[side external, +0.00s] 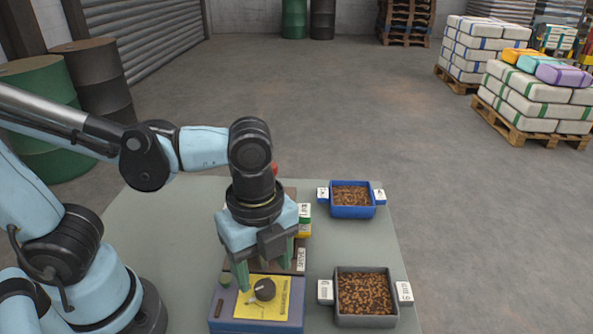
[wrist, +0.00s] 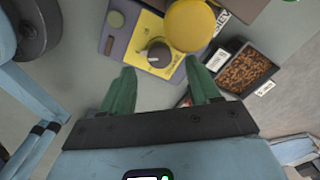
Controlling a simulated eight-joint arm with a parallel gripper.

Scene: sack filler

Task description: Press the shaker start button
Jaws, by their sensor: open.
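The purple-grey control box (side external: 255,321) stands at the table's front, with a yellow panel and a black dial knob (side external: 264,289). A green button (side external: 225,279) sits at its back left corner; the wrist view shows this button (wrist: 115,19) left of the panel. I cannot read which button is the start. My gripper (side external: 265,272) is open and empty, pointing down above the box. In the wrist view, my gripper (wrist: 159,66) has its green fingers apart, either side of the knob (wrist: 158,54). The equipment behind the box is largely hidden by my gripper.
A grey tray (side external: 365,322) and a blue tray (side external: 352,213) of brown pieces stand on the right, with white labels. A yellow round part (wrist: 190,25) overlaps the panel's edge in the wrist view. The table's left side (side external: 155,225) is clear.

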